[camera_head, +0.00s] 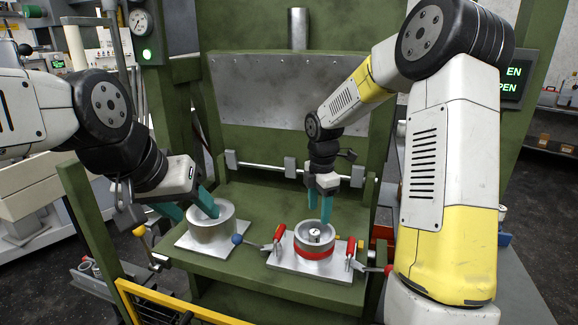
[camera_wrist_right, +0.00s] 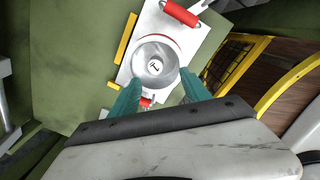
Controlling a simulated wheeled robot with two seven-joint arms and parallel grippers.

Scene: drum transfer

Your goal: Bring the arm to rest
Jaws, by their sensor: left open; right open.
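My right arm reaches in from the right in the head view. Its gripper (camera_head: 319,205) is open above a silver drum (camera_head: 313,243) with a red band, which stands in a clamp fixture on a metal plate (camera_head: 283,258). In the right wrist view, the open teal fingers (camera_wrist_right: 160,98) sit on either side of the near part of the drum (camera_wrist_right: 155,62), with nothing visibly held. My left gripper (camera_head: 190,209) is open at the left, its teal fingers by the rim of a second silver cylinder (camera_head: 212,232). Whether they touch that rim cannot be told.
Both plates rest on a green press bench (camera_head: 250,203). Red-handled toggle clamps (camera_head: 279,232) flank the drum. A blue-knobbed lever (camera_head: 237,239) lies between the fixtures. A yellow guard rail (camera_head: 170,303) runs along the front left. A metal panel (camera_head: 270,95) stands behind.

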